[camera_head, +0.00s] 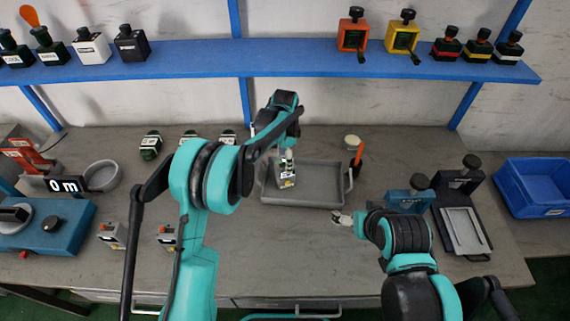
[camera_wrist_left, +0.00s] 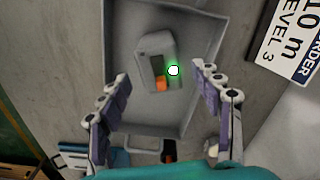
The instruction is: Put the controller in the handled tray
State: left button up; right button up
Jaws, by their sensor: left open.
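The grey handled tray (camera_head: 325,182) lies on the middle of the bench; its floor and walls also fill the left wrist view (camera_wrist_left: 195,20). A pale grey controller (camera_head: 286,181) is inside the tray at its left side. In the left wrist view the controller (camera_wrist_left: 153,43) shows an orange part and a bright green-white light by its edge. My left gripper (camera_head: 287,153) is above the controller. In its wrist view the fingers (camera_wrist_left: 160,98) are spread wide with nothing between the tips. My right gripper (camera_head: 343,218) is low by the tray's front right corner; its jaws are too small to read.
Two similar controllers (camera_head: 112,235) (camera_head: 167,237) stand front left on the bench. An orange-handled tool (camera_head: 357,155) is behind the tray's right end. A black press-like device (camera_head: 462,215) and a blue bin (camera_head: 535,185) are at right. A blue shelf (camera_head: 200,65) spans the back.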

pick_arm(q)
jog(key=s+a+r+n+t+p, duration=0.1)
jog(key=s+a+r+n, duration=0.15)
jog(key=r, duration=0.55)
jog(key=s+a+r+n+t+p, duration=0.1)
jog(key=s+a+r, duration=0.3)
jog(key=r, duration=0.4)
jog(key=s+a+n+t, duration=0.2)
jog(key=s+a+n, duration=0.3)
jog(key=s, duration=0.6)
jog(key=s+a+n+t, duration=0.3)
jog(key=s+a+n, duration=0.3)
jog(key=s, duration=0.6)
jog(key=shift+a, duration=0.15)
jog(key=shift+s+b, duration=0.1)
jog(key=shift+b, duration=0.2)
